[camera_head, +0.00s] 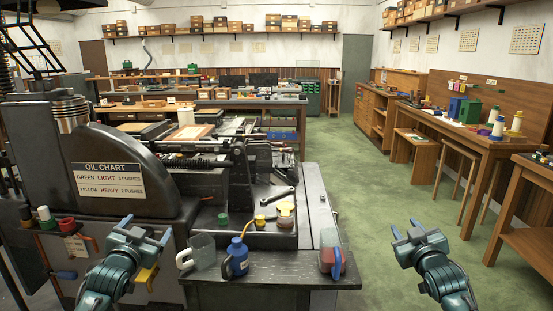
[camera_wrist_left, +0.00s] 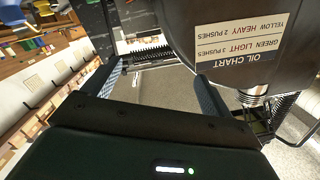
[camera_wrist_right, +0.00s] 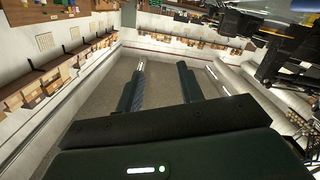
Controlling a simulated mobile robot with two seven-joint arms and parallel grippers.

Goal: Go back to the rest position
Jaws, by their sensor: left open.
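My left gripper (camera_head: 141,236) is raised at the lower left in the head view, in front of the dark type caster (camera_head: 130,150) with its oil chart. Its fingers are apart and nothing is between them; they also show apart in the left wrist view (camera_wrist_left: 160,85). My right gripper (camera_head: 408,232) is raised at the lower right over the green floor. Its two fingers stand apart and empty, as the right wrist view (camera_wrist_right: 160,88) also shows. Neither gripper touches anything.
A wooden desk (camera_head: 455,135) with spools stands at the right. The green floor between is clear.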

